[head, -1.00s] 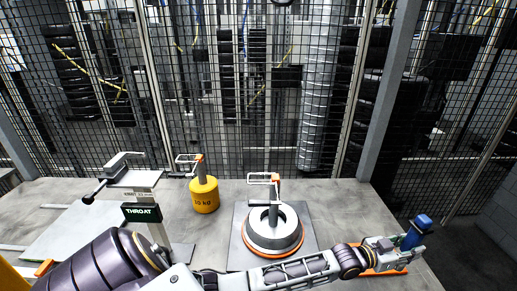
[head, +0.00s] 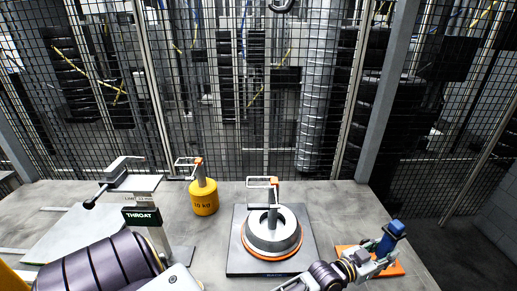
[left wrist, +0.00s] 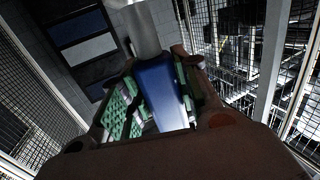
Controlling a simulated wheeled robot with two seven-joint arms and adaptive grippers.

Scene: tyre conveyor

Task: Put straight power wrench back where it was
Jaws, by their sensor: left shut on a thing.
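The straight power wrench shows as a blue body (head: 391,238) at the right end of the table in the head view. My left gripper (head: 374,256) is shut on it. In the left wrist view the blue wrench (left wrist: 160,92) lies between the green finger pads of my left gripper (left wrist: 155,100), with a grey part beyond it. An orange pad (head: 396,269) lies on the table below the gripper. I cannot tell whether the wrench touches the pad. My right gripper is not in view.
A grey ring-shaped fixture (head: 272,243) with a handled post stands on a dark plate mid-table. A yellow weight (head: 204,198) stands behind it. A THROAT gauge stand (head: 143,215) is at left. A mesh fence (head: 250,90) closes the back.

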